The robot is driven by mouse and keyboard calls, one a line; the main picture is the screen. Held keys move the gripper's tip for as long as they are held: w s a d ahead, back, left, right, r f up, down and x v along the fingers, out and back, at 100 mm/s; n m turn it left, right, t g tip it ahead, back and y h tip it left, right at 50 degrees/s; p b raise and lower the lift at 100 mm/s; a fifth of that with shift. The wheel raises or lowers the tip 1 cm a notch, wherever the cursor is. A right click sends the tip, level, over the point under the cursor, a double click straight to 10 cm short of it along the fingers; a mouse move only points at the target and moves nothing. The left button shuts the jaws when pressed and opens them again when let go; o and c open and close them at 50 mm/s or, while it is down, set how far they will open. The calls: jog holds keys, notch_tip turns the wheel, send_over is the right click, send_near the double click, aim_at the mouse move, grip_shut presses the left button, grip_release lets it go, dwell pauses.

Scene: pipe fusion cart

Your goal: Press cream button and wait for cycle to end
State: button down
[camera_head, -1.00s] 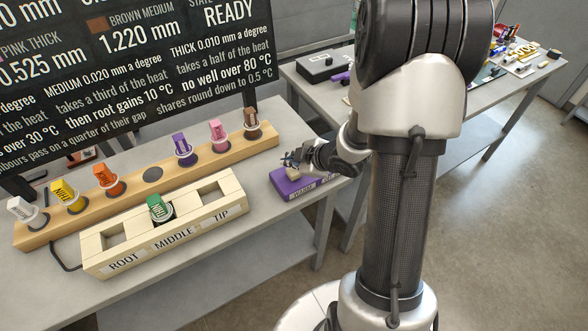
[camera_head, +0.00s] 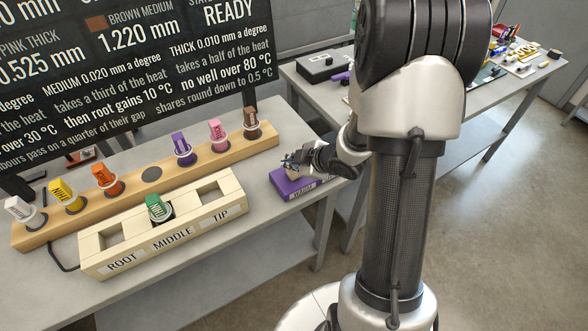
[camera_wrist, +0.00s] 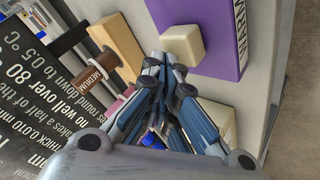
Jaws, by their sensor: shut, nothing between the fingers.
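The cream button (camera_wrist: 183,44) is a pale block on top of the purple box (camera_wrist: 222,22) in the wrist view. In the head view the purple box (camera_head: 283,190) sits near the right front edge of the table, with a label on its front. My gripper (camera_wrist: 165,64) is shut and empty, its fingertips close beside the button in the picture. I cannot tell whether they touch it. In the head view my gripper (camera_head: 290,162) is over the box and hides most of the button. The dark display (camera_head: 130,70) reads READY.
A cream block (camera_head: 165,235) labelled ROOT, MIDDLE and TIP holds a green spool (camera_head: 156,206) in its middle slot. A wooden rack (camera_head: 130,191) behind it carries several coloured spools and one empty spot. A second table (camera_head: 315,85) stands at the back right.

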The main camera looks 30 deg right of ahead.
aim_at(292, 171)
jog(key=shift+f+b, duration=0.45)
jog(key=shift+f, duration=0.1)
dwell(0.6)
jog(key=shift+r+p, duration=1)
jog(key=shift+r, duration=0.05)
notch_tip(292, 171, up, 5)
jog(key=p, duration=0.4)
jog(key=shift+p, duration=0.4)
dwell(3.1)
